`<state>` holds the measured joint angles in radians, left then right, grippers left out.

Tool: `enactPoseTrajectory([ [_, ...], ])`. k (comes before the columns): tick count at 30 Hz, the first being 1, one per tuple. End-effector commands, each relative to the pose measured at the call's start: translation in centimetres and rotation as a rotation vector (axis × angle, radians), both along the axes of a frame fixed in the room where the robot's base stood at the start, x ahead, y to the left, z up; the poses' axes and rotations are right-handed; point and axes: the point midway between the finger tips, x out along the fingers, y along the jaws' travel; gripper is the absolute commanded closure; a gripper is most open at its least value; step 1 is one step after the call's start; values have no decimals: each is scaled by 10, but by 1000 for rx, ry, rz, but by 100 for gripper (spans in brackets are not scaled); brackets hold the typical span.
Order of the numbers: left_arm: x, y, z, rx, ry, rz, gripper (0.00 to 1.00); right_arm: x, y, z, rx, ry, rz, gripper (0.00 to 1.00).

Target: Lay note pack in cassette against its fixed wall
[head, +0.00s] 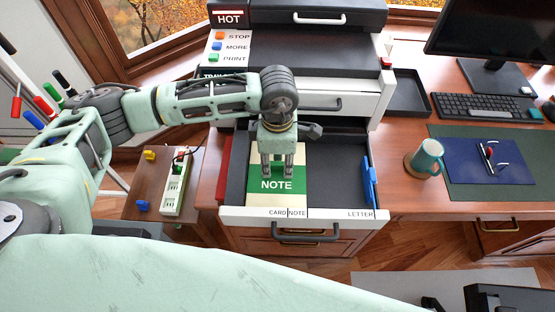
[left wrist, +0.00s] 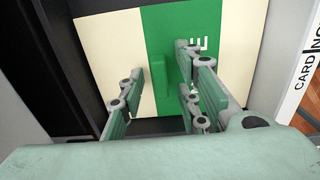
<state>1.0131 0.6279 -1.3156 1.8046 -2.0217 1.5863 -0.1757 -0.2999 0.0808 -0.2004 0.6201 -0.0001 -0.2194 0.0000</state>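The note pack (head: 276,184) is a flat cream and green pack marked NOTE. It lies in the left part of the open paper cassette (head: 330,215), whose front edge reads CARD, NOTE and LETTER. My left gripper (head: 277,172) points straight down over the pack. In the left wrist view its fingers (left wrist: 158,92) stand apart on either side of a raised green grip (left wrist: 160,84) on the pack, with gaps visible. My right gripper is not in view.
A blue guide (head: 369,184) stands at the cassette's right side, with bare dark floor between it and the pack. The printer (head: 300,50) rises behind. A power strip (head: 179,182) is to the left. A mug (head: 425,160) and keyboard (head: 487,106) are on the desk.

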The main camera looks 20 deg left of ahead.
Motion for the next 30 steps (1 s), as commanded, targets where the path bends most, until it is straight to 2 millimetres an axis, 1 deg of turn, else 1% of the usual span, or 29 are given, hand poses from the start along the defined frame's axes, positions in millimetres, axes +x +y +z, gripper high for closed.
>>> enactPoseTrajectory([
  [1, 0, 0, 3, 0, 0, 0, 69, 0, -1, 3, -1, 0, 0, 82],
  [2, 1, 0, 3, -1, -1, 0, 69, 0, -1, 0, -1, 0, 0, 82],
  [5, 1, 0, 15, -1, -3, -1, 69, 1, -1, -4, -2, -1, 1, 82],
  [15, 2, 0, 86, -1, -5, 0, 69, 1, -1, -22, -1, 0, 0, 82],
  [18, 1, 0, 103, -1, -4, -1, 69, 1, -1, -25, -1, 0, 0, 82],
  [21, 1, 0, 113, 0, -2, -1, 69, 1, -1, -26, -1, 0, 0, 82],
  [24, 0, 0, 119, 0, -1, 0, 69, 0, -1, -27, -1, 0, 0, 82],
  [30, 0, 0, 121, 0, 0, 0, 69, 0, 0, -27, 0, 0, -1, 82],
])
